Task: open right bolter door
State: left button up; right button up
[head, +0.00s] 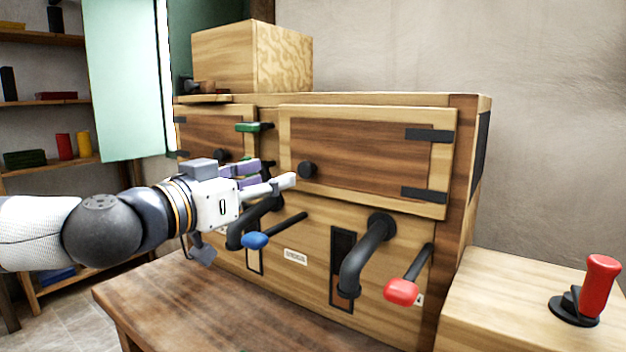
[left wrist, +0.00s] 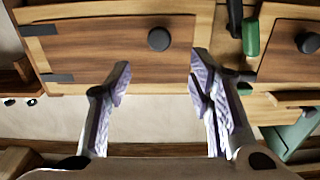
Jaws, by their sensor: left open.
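The right bolter door (head: 365,150) is a brown wooden panel in a pale frame, with black hinges on its right side and a round black knob (head: 307,170) at its left. It looks shut. My left gripper (head: 272,176) is open and empty, its fingers pointing at the knob from the left. In the left wrist view, which appears upside down, the door (left wrist: 110,45) and its knob (left wrist: 158,39) show ahead of the gap between the open fingers (left wrist: 160,75). The knob is apart from the fingers. My right gripper is not in view.
The left bolter door (head: 215,130) is partly hidden behind my gripper. A green-handled lever (head: 252,127), blue-handled lever (head: 256,240), red-handled lever (head: 402,290) and black curved pipes (head: 365,255) stick out from the front. A wooden table (head: 200,305) stands below; a red-handled stick (head: 600,287) is at right.

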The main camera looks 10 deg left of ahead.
aim_at(304, 171)
pick_arm(q)
jog(key=x, duration=0.2)
jog(key=f+b+x, duration=0.1)
jog(key=x, duration=0.4)
jog(key=shift+w+d+f, duration=0.15)
jog(key=shift+w+f, duration=0.05)
jog(key=shift+w, duration=0.15)
jog(key=shift+w+d+r, duration=0.15)
jog(key=shift+w+r, duration=0.1)
jog(key=shift+w, duration=0.1)
grip_shut()
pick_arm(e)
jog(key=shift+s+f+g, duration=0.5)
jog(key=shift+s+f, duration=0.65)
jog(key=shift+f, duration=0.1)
